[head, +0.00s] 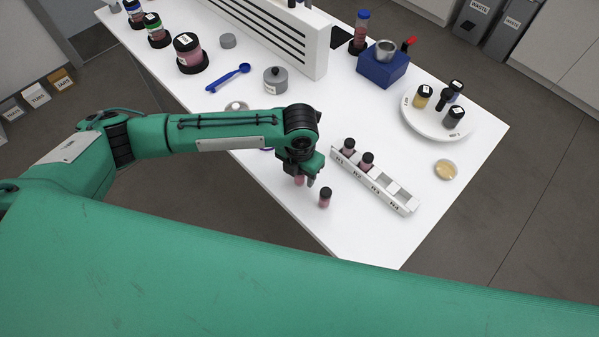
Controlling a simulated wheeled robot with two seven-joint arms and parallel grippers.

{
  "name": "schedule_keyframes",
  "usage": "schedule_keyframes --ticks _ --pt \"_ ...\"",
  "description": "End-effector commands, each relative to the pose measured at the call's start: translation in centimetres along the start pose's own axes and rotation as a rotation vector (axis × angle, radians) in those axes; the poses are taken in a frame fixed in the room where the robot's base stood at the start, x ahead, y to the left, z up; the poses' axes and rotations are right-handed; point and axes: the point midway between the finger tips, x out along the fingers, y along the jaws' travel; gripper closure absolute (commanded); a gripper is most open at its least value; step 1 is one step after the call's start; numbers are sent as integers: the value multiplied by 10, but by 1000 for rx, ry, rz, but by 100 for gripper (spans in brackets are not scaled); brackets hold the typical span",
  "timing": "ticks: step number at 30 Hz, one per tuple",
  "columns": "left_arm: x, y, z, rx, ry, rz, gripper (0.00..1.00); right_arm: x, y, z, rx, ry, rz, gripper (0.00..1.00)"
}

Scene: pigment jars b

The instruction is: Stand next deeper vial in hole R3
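A white rack (408,207) labelled R1 to R4 stands on the white table. Dark-capped pink vials stand in R1 (348,146) and R2 (366,160); R3 and R4 look empty. A dark-capped pink vial (325,198) stands upright on the table left of the rack. My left gripper (306,181) points down just left of that vial. Another pink vial (299,181) shows at its fingertips, its top hidden by the gripper. I cannot tell whether the fingers are closed on it. My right gripper is not in view.
A round white tray (432,123) with several jars and a tan dish (445,169) lie right of the rack. A blue block with a metal cup (383,67), a slotted white panel (310,50) and a grey lidded pot (275,80) stand farther back. The near table corner is clear.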

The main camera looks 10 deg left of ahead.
Motion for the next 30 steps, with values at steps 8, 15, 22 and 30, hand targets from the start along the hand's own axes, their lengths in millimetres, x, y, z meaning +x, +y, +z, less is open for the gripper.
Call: schedule_keyframes --ticks 8,15,22,30 --pt "0 0 0 0 0 0 95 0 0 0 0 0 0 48" --pt "-1 0 0 0 0 0 95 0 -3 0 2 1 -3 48" --pt "-16 0 1 -1 -3 -1 95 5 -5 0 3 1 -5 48" --pt "-74 0 2 1 -7 0 95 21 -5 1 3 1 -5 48"
